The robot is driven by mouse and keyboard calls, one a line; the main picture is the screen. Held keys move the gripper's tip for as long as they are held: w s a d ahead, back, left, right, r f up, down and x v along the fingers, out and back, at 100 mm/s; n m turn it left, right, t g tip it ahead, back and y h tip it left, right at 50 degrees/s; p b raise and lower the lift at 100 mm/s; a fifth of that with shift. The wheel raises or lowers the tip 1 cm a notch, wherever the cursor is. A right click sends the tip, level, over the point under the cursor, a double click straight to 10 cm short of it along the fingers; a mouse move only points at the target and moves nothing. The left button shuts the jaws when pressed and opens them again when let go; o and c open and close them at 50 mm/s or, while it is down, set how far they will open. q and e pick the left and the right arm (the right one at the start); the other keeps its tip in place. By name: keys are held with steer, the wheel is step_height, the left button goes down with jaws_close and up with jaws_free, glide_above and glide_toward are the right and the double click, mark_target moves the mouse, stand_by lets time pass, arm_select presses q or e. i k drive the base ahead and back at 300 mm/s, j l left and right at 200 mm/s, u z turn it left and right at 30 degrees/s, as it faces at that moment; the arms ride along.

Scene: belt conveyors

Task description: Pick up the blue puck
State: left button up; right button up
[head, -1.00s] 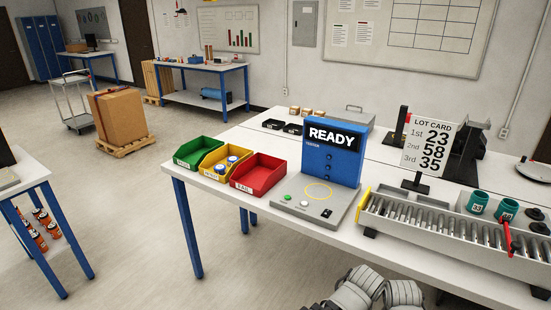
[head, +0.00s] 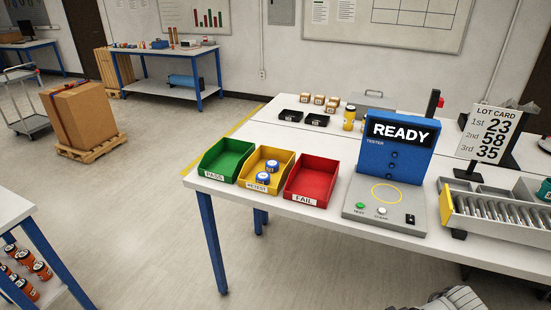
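Two small blue-and-white round pieces, which look like pucks, are in the yellow RETEST bin (head: 281,160). One blue puck (head: 271,166) is farther back. The other blue puck (head: 263,178) is nearer the front label. They are close together, and I cannot tell whether they touch. Neither of my grippers is in view. Only a grey ribbed part of my own arm shows at the bottom right edge.
A green PASS bin (head: 232,152) and a red FAIL bin (head: 314,178) flank the yellow bin on the white table. The blue tester (head: 398,146) reads READY. Right of it are a roller conveyor (head: 500,213) and the lot card (head: 490,134). Black trays (head: 291,115) stand behind.

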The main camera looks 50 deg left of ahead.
mark_target(272, 165)
steer(key=k+j, duration=0.15)
steer(key=j, duration=0.25)
steer(key=k+j, duration=0.2)
steer(key=j, duration=0.2)
steer(key=k+j+z, duration=0.1)
steer(key=j, duration=0.3)
steer(key=k+j, duration=0.2)
steer(key=j, duration=0.2)
steer(key=k+j, duration=0.2)
steer(key=j, duration=0.2)
